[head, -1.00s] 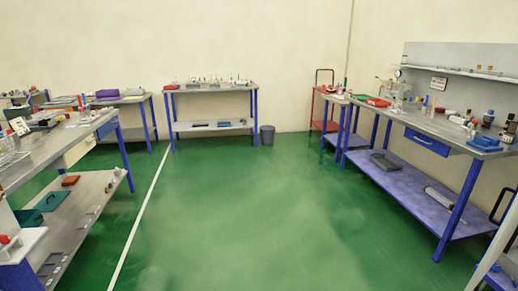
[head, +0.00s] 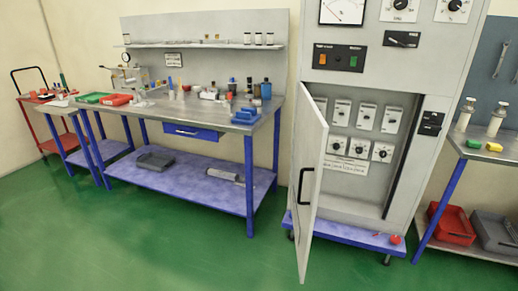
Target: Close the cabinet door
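The cabinet (head: 437,130) is a tall light-grey unit at the right of the head view, on a blue wheeled base. Its door (head: 312,185) is hinged on the left side and stands wide open, swung out toward me. A dark bar handle (head: 303,188) is on the door. Inside the cabinet, several white switch modules and dials (head: 359,147) show on the back panel. My gripper is not in view.
A blue-legged workbench (head: 190,118) with bottles and trays stands left of the cabinet. Another bench (head: 488,146) with red and grey bins stands at the right. The green floor (head: 150,240) in front is clear. A small red object (head: 395,239) lies on the cabinet's base.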

